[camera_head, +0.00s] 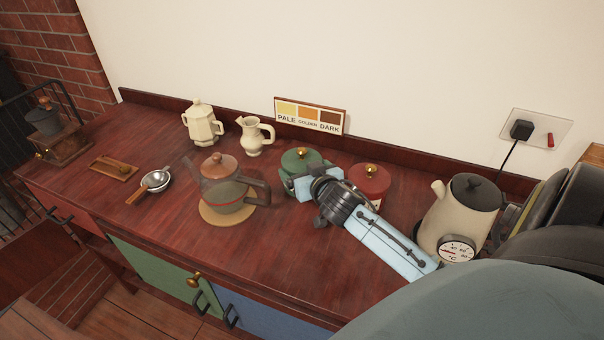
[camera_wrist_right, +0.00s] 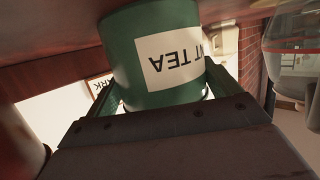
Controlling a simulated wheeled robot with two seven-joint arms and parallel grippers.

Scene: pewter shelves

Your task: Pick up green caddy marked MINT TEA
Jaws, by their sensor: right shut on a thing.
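The green caddy (camera_head: 300,158) with a brass knob stands at the back of the counter, left of the red caddy. In the right wrist view the green caddy (camera_wrist_right: 140,50) fills the top middle, and its white label shows upside down with "T TEA" readable. My right gripper (camera_head: 302,184) reaches in from the right and is shut on the green caddy, with a finger on each side of its body. The caddy looks upright and at counter level; I cannot tell whether its base touches the counter. My left gripper is not in view.
The red caddy (camera_head: 369,182) stands close right of the green one, beside my right wrist. A glass teapot (camera_head: 222,186) on a round mat stands left. A cream jug (camera_head: 252,138) and a PALE–DARK colour card (camera_head: 310,114) are behind. A cream kettle (camera_head: 462,212) is at right.

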